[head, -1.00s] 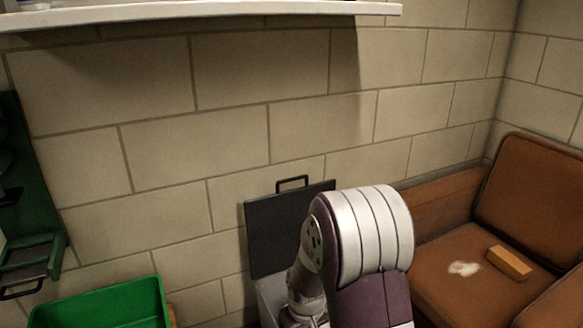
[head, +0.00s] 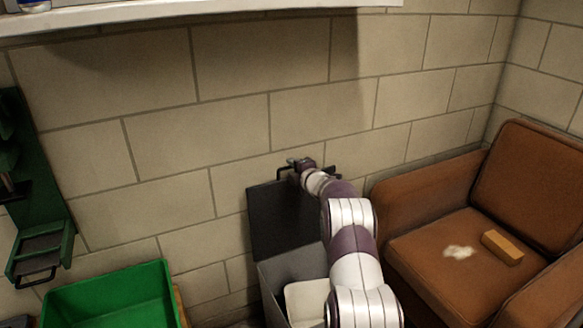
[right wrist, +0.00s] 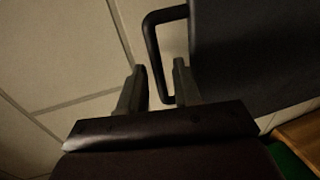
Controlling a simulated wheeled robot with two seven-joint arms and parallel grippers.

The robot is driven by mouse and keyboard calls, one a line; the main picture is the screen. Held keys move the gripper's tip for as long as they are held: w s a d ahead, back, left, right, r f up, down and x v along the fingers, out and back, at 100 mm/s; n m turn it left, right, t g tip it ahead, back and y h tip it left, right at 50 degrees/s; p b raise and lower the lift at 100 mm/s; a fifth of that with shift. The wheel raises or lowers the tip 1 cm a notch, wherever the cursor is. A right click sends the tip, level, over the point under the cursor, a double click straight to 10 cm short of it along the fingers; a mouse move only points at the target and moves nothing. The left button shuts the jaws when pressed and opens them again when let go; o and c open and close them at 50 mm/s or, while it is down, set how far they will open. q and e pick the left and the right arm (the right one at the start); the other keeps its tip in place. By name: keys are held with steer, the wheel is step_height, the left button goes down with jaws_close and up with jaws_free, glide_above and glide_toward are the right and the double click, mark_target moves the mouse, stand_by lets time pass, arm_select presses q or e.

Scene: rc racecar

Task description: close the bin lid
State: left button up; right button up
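The dark grey bin lid (head: 272,218) stands open and upright near the wall, behind the light grey bin (head: 275,285). A black handle (head: 281,173) sits on the lid's top edge. My right gripper (head: 294,163) is at this handle, my right arm covering the lid's right part. In the right wrist view, my right gripper (right wrist: 160,66) is open, with one finger on each side of the handle's long bar (right wrist: 154,52). Small gaps show beside the bar. The lid's dark panel (right wrist: 255,50) is at the right there. My left gripper is not in view.
A brown armchair (head: 425,250) with a sponge-like block (head: 502,247) on its seat stands at the right. A green tub (head: 110,295) is at the lower left, a green rack (head: 42,245) at the far left. A white shelf (head: 200,15) runs overhead.

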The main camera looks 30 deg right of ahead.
steer(key=shift+x, duration=0.9)
